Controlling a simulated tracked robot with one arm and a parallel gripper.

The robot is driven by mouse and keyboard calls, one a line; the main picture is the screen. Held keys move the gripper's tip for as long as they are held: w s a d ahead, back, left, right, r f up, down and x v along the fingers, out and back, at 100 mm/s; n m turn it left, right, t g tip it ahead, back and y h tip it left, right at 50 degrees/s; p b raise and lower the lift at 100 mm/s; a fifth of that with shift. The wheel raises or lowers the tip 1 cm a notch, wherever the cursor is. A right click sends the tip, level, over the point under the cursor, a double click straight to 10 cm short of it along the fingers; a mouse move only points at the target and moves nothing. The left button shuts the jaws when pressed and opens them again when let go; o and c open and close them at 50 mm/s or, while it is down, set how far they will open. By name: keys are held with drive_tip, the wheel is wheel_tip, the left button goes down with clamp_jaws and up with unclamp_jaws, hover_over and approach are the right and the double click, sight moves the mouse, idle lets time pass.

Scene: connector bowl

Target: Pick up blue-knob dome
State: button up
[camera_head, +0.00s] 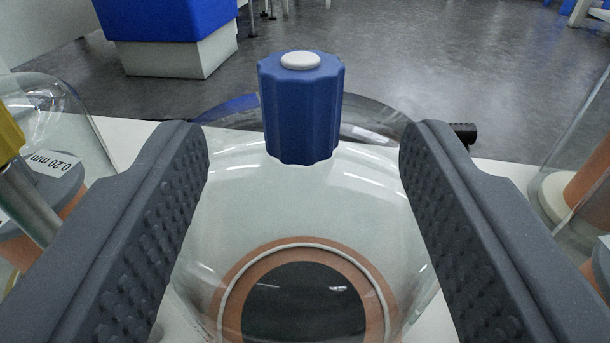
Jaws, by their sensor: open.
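The blue-knob dome (225,205) is a clear glass dome with a ribbed blue knob (301,110) that has a white cap on top. It stands upright in the middle of the view. Through the glass I see an orange-brown ring with a pale edge and a dark centre. My gripper (302,150) is open, with one dark studded finger to the left of the knob and one to the right. There is a wide gap between the knob and each finger. The fingers hide the dome's sides, and its lower front is cut off by the frame.
Another glass dome (45,95) stands at the left, with a yellow part and a "0.20 mm" label near it. A further glass piece (575,140) with orange parts is at the right edge. A dark round clear object lies behind the knob. Grey floor and a blue-and-white block (175,45) lie beyond.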

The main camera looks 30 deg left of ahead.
sight(299, 107)
drive_tip(key=shift+b+x, duration=1.4)
drive_tip(key=shift+x, duration=1.7)
drive_tip(key=shift+r, duration=0.2)
clamp_jaws()
